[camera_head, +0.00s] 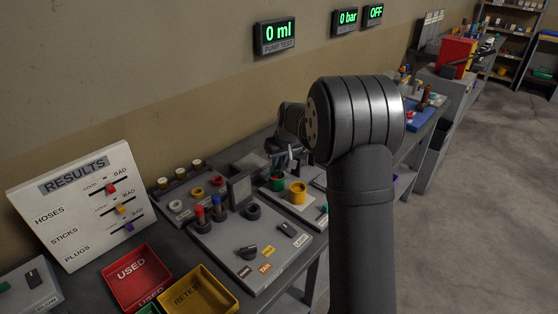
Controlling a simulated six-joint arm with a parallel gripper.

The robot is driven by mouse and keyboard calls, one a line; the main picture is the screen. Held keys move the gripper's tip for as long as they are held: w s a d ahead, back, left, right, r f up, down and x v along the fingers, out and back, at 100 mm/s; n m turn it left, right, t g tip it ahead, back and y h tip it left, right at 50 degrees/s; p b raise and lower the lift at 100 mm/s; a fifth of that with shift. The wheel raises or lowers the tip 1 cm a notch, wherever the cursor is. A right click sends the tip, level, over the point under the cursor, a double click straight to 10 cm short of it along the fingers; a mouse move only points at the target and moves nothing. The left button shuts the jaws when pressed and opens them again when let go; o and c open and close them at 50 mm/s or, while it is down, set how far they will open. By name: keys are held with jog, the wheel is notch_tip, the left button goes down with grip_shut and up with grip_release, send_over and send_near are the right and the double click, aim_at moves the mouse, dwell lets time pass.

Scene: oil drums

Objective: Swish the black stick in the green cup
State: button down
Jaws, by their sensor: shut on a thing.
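The green cup (277,183) stands on a light grey panel in the middle of the bench, left of my arm. My gripper (287,161) is above the green cup, close to its rim. It is shut on a thin dark thing, most likely the black stick, which is too small and dark to make out clearly. I cannot tell whether its lower end is inside the cup.
A yellow cup (298,193) stands right of the green one. A control panel (245,250) with red and blue pegs is in front. A red USED tray (135,277), a yellow RETEST tray (198,293) and a RESULTS board (77,203) are at the left.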

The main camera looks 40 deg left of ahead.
jog(key=shift+a, duration=0.6)
jog(key=shift+s, duration=0.1)
jog(key=shift+s+a, duration=0.2)
jog(key=shift+s, duration=0.1)
jog(key=shift+s, duration=0.1)
jog(key=shift+s+d, duration=0.3)
jog(key=shift+s, duration=0.05)
jog(key=shift+d, duration=0.1)
jog(key=shift+w+d, duration=0.1)
jog(key=shift+d, duration=0.3)
